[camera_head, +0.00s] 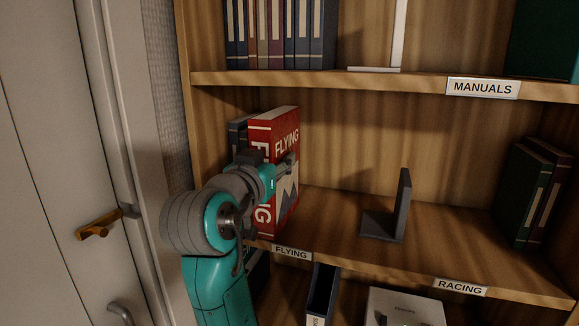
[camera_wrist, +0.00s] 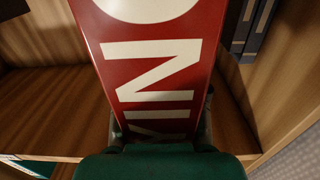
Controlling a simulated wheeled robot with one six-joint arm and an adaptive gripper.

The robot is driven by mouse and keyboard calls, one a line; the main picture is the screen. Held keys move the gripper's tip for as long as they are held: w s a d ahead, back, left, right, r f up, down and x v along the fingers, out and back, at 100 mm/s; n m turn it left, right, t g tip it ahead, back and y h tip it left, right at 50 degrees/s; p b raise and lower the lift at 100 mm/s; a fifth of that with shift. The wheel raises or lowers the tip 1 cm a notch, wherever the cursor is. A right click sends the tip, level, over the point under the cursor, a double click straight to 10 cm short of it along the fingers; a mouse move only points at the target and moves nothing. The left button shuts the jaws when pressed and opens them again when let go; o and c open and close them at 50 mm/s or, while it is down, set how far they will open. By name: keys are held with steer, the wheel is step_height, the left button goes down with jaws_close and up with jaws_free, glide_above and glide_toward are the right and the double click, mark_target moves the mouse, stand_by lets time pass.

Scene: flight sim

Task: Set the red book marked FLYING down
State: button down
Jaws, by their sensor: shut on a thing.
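The red book marked FLYING (camera_head: 286,142) stands upright at the left end of the middle shelf (camera_head: 335,222), with its spine and front cover showing. My gripper (camera_head: 272,170) is shut on it, with the jaws across the spine. In the wrist view the red spine with white letters (camera_wrist: 150,65) fills the middle, between my gripper's fingers (camera_wrist: 160,135). The book's lower edge is near the shelf's front edge, above the FLYING label (camera_head: 291,253). I cannot tell whether it touches the shelf.
Dark books (camera_head: 238,137) stand behind and left of the red book. A grey bookend (camera_head: 399,210) stands mid-shelf, with free room on both sides. The MANUALS shelf (camera_head: 390,82) is above.

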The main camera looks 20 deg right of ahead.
steer(key=w+d+f, duration=0.3)
steer(key=w+d, duration=0.1)
steer(key=w, duration=0.2)
steer(key=shift+w+d+f, duration=0.2)
steer(key=shift+f, duration=0.1)
steer(key=c, duration=0.6)
jaws_free()
steer(key=shift+f, duration=0.1)
steer(key=v, duration=1.2)
